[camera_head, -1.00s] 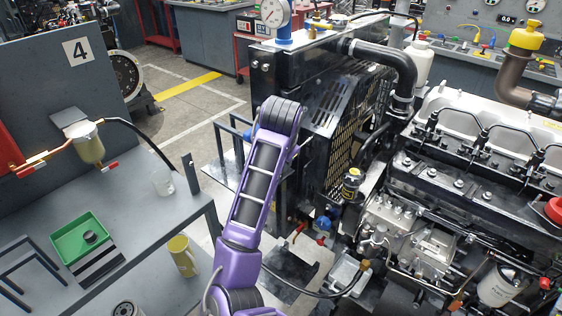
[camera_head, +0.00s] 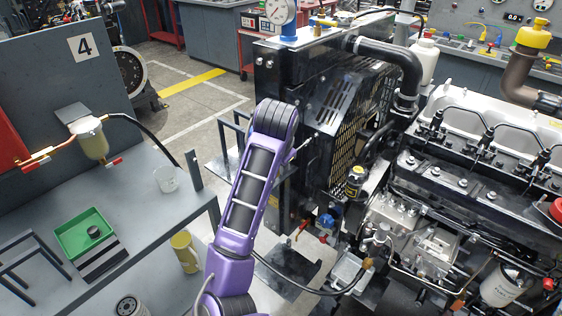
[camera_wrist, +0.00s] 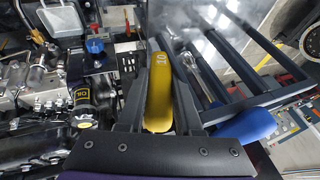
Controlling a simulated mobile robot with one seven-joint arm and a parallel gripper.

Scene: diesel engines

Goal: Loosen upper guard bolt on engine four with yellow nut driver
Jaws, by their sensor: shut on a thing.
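In the wrist view my gripper (camera_wrist: 160,62) is shut on the yellow nut driver (camera_wrist: 160,92), whose handle is marked 10. Its shaft cannot be told clearly in the wrist view. In the head view my purple arm hides my gripper; a thin bright rod shows beside the arm's far end, close to the guard, perhaps the driver's shaft. Engine four (camera_head: 455,190) stands at the right. The black slotted guard (camera_head: 340,125) is on its radiator end, just right of my arm. I cannot pick out the upper guard bolt.
A dark barred rack (camera_wrist: 235,90) is right of my gripper, with a blue handle (camera_wrist: 248,123) near it. Hoses and pipes crowd the engine's near side.

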